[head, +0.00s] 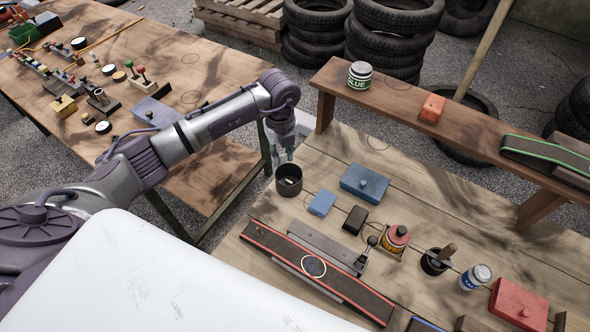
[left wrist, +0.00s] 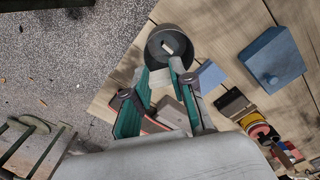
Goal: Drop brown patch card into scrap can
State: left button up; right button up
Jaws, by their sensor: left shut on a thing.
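The scrap can (head: 280,186) is a dark round can at the left edge of the plank table, with something pale inside. It also shows in the left wrist view (left wrist: 154,55). My left gripper (head: 285,155) points down right over the can. In the left wrist view its teal fingers (left wrist: 161,70) reach the can's near rim. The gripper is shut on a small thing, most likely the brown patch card. That thing barely shows between the fingers, and I cannot make out its colour or how far it is inside the can. My right gripper is not in view.
Near the can are a small blue block (head: 322,203), a blue lidded box (head: 364,183) and a dark block (head: 355,220). A striped belt strip (head: 340,288) lies in front. A raised shelf (head: 455,125) runs behind. Another table (head: 150,60) stands left across a gap.

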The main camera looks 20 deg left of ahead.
aim_at(282, 162)
pick_arm(q)
jog(key=shift+s+f, duration=0.15)
jog(key=shift+f, duration=0.1)
jog(key=shift+s+f+b, duration=0.25)
jog(key=shift+f+b, duration=0.3)
jog(key=shift+b, duration=0.1)
jog(key=shift+s+f+b, duration=0.25)
jog(key=shift+f+b, duration=0.3)
jog(key=shift+b, duration=0.05)
jog(key=shift+w+f+b, duration=0.25)
jog(key=shift+f+b, duration=0.5)
jog(key=shift+f, duration=0.65)
jog(key=shift+o, duration=1.4)
jog(key=o, duration=0.5)
jog(key=shift+o, duration=0.2)
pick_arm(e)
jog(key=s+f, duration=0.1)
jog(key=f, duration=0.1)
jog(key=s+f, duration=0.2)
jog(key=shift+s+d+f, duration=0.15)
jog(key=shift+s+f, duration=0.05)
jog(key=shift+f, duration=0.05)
pick_arm(q)
jog(key=shift+r, duration=0.1)
